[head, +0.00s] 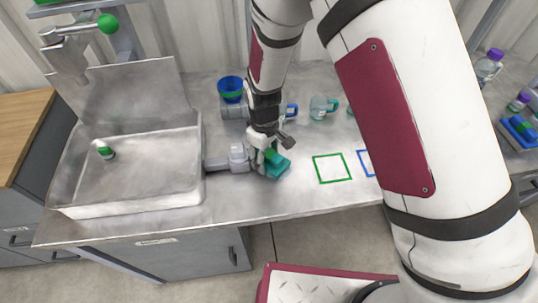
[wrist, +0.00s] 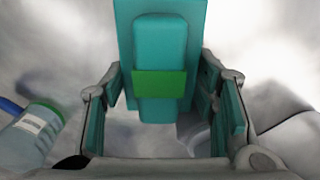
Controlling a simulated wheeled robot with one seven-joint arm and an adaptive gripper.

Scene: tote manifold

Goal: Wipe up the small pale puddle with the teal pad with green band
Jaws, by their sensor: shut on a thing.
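The teal pad with the green band (head: 278,169) is at my gripper (head: 266,158), low over the grey counter between the sink and the green outlined square. In the wrist view the pad (wrist: 160,55) shows a raised teal grip with a green band, between the fingers of my gripper (wrist: 160,105). My gripper is shut on the pad. I cannot tell whether the pad touches the counter. I cannot make out the small pale puddle in either view; the pad, gripper and arm hide part of the counter.
A metal sink (head: 198,160) fills the counter's left end. A grey fitting (head: 238,157) stands just left of my gripper. A blue cup (head: 230,86) and a clear mug (head: 320,108) stand behind. A green outlined square (head: 332,168) is bare. Bottles (head: 489,66) stand far right.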

